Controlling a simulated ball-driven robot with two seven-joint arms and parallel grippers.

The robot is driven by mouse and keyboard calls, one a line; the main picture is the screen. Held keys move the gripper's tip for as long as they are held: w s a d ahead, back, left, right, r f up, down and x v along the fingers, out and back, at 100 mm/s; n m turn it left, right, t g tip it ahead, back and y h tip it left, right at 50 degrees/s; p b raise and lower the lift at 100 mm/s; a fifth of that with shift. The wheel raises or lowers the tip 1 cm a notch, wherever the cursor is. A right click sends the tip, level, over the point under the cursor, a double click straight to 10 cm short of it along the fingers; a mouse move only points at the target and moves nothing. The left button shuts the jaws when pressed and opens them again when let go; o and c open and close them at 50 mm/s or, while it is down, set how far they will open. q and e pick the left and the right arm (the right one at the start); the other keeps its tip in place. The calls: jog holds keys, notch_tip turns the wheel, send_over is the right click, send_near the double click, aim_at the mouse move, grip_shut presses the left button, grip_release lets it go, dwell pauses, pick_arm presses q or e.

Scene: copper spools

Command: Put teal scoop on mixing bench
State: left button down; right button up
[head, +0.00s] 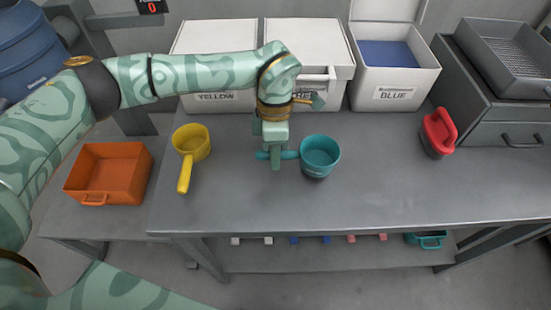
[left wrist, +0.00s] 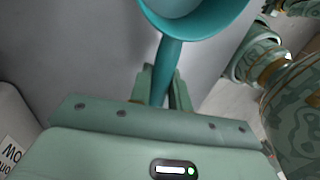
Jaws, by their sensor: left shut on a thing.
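The teal scoop (head: 320,155) is a round cup with a straight handle pointing left, over the grey mixing bench (head: 400,190). My left gripper (head: 276,157) is shut on its handle. In the left wrist view the scoop (left wrist: 190,18) shows at the top, with its handle running down between the fingers of the gripper (left wrist: 162,88). The scoop is at or close to the bench top; I cannot tell whether it touches. My right gripper is not in view.
White boxes (head: 396,85) line the back. An orange tray (head: 105,175) sits on a lower surface at left. The bench's front middle is clear.

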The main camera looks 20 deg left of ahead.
pick_arm(q)
jog(key=shift+w+x, duration=0.25)
jog(key=shift+x, duration=0.9)
jog(key=shift+a, duration=0.15)
jog(key=shift+r, duration=0.1)
jog(key=c, duration=1.3)
grip_release()
jog(key=p+v, duration=0.2)
jog(key=v, duration=1)
jog(key=shift+p, duration=0.4)
